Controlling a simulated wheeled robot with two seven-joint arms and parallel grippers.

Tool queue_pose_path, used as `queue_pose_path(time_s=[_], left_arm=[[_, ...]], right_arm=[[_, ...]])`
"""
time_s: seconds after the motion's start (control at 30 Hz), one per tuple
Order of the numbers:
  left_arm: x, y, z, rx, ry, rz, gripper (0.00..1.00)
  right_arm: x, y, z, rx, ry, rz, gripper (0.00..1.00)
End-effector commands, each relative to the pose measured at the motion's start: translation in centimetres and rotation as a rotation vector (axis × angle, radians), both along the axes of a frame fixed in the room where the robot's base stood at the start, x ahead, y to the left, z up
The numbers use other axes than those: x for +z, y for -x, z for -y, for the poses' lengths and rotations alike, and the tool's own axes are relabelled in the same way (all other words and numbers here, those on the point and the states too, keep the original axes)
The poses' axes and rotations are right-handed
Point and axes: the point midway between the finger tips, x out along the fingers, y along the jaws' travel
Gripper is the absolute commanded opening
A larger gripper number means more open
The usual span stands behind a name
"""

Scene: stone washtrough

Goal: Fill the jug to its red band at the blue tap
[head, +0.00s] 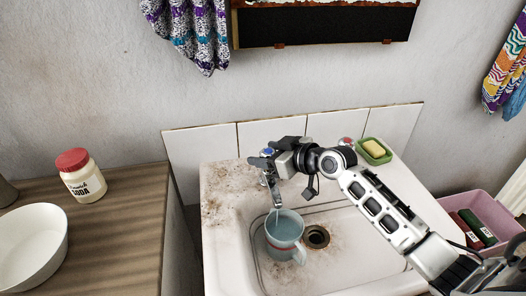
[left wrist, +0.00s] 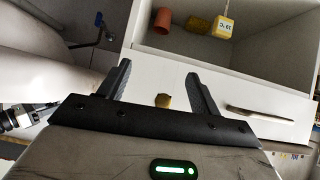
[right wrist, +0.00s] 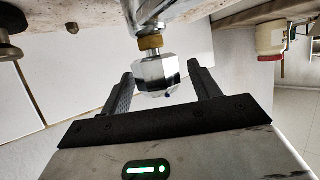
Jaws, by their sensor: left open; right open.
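The light-blue jug (head: 287,238) stands upright in the sink basin, left of the drain, its red band showing on the outside. Bluish water shows inside; I cannot tell its level against the band. A thin pale stream appears to fall into the jug from the spout above. The blue tap (head: 267,152) is partly hidden by my right gripper (head: 266,165). In the right wrist view my right gripper (right wrist: 160,76) is open, with the faceted chrome tap handle (right wrist: 157,72) between its fingers. My left gripper (left wrist: 158,72) is open and empty, outside the head view.
A red-marked tap (head: 346,142) and a green soap dish (head: 374,151) are at the sink's back right. The drain (head: 316,237) is beside the jug. A soda jar (head: 80,176) and white bowl (head: 33,246) stand on the left counter. A pink tub (head: 489,214) is at right.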

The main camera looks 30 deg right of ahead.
Motion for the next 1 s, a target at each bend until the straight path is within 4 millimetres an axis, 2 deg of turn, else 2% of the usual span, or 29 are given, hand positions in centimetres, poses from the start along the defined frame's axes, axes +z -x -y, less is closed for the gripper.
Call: queue_pose_path(time_s=[0.17,0.47,0.63,0.77,0.93,1.0], left_arm=[[0.1,-0.2,0.0,0.004,0.003,0.003,0.64],[0.0,-0.2,0.0,0.006,0.003,0.000,0.64],[0.0,-0.1,0.0,0.006,0.003,-0.002,0.64],[0.0,0.0,0.0,0.006,0.004,-0.004,0.64],[1.8,0.3,-0.1,0.006,-0.002,-0.010,0.64],[2.0,0.7,-0.6,0.011,-0.016,-0.026,0.64]], right_arm=[[-0.5,-1.2,-0.5,-0.001,0.001,0.001,0.62],[-0.6,-1.3,-0.6,0.000,0.001,0.000,0.62],[-0.6,-1.3,-0.6,-0.001,0.001,0.001,0.17],[-0.6,-1.3,-0.6,-0.002,0.001,0.000,0.17],[0.1,-1.3,-0.5,-0.055,-0.001,-0.004,0.17],[0.3,-1.3,-0.5,-0.101,-0.003,-0.006,0.17]])
